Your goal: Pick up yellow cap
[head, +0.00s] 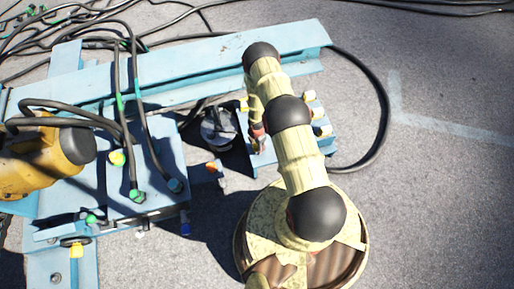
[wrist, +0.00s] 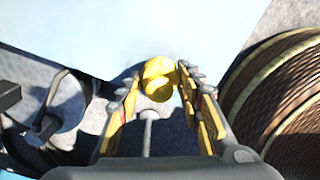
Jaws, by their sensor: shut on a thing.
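A yellow cap (wrist: 158,80) sits between the fingertips of my gripper (wrist: 158,88) in the wrist view. The jaws are shut on it, with one toothed finger on each side. A grey rod shows below the cap, between the fingers. In the head view my gripper (head: 257,142) points down over the right part of the blue steel frame (head: 215,60). The held cap cannot be made out clearly there, as my arm partly hides that spot.
Several pale yellow caps (head: 320,113) stick out on the right of the frame. Another yellow cap (head: 117,157) is further left. Black cables (head: 377,140) loop around the frame. A large yellow and black part (head: 45,160) fills the left edge. Grey floor (head: 440,200) is open on the right.

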